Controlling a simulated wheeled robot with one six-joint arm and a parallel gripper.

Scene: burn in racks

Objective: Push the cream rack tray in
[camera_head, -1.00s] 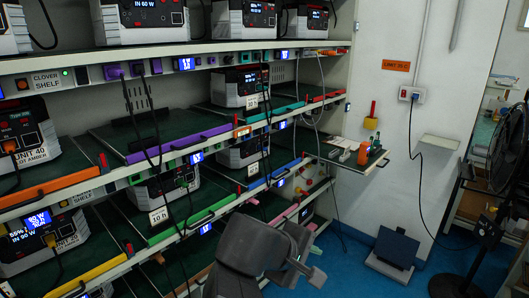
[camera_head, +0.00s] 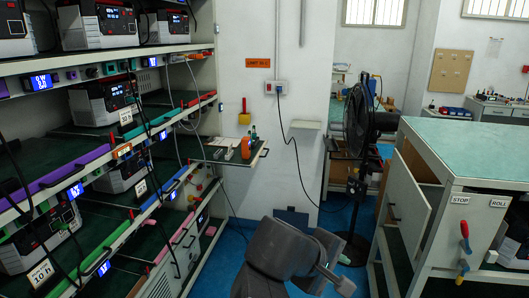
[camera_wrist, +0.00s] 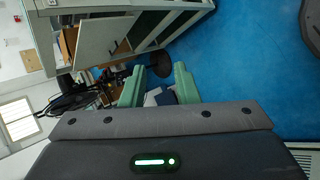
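A black fan (camera_head: 360,120) stands beyond my arm. A green-topped cabinet (camera_head: 480,150) with an open door (camera_head: 405,210) is at right.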

